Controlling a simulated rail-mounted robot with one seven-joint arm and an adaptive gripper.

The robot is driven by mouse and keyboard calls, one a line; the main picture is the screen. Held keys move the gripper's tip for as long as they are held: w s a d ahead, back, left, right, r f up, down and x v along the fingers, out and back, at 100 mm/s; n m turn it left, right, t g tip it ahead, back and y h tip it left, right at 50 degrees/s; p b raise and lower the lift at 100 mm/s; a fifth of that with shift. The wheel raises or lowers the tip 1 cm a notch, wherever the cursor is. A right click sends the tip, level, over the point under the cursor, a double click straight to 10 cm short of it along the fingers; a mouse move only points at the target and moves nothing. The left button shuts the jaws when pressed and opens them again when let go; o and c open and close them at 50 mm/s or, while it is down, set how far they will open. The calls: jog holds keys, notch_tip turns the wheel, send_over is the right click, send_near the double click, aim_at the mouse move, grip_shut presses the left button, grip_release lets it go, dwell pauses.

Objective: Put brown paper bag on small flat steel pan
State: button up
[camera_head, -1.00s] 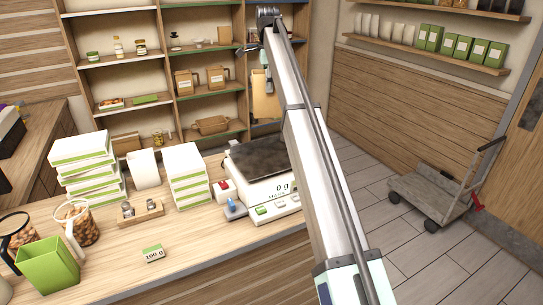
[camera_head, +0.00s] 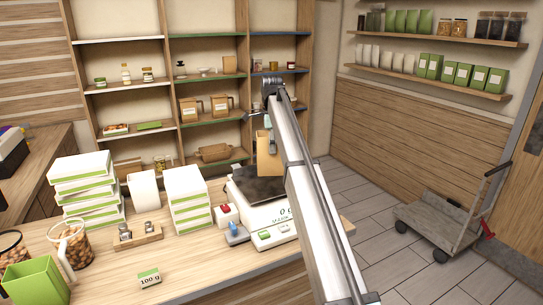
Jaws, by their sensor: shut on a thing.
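The brown paper bag (camera_head: 265,158) hangs upright below my gripper (camera_head: 268,127), which is shut on its top. My arm reaches away from the camera over the scale and hides part of the bag's right side. The small flat steel pan (camera_head: 248,187) is the dark plate on top of the white scale (camera_head: 262,217). The bag's lower end overlaps the pan's far part in the picture. I cannot tell whether they touch.
Stacked white and green boxes (camera_head: 187,200) stand left of the scale. A weight holder (camera_head: 137,235), a 100 g box (camera_head: 149,278), a jar (camera_head: 72,247) and a green container (camera_head: 36,281) are further left. Shelves (camera_head: 205,77) stand behind.

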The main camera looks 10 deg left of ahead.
aim_at(272, 156)
jog(key=shift+f+p, duration=0.65)
jog(key=shift+f, duration=1.9)
jog(key=shift+f, duration=0.1)
jog(key=o, duration=1)
notch_tip(272, 156, up, 12)
jog(key=b, duration=0.3)
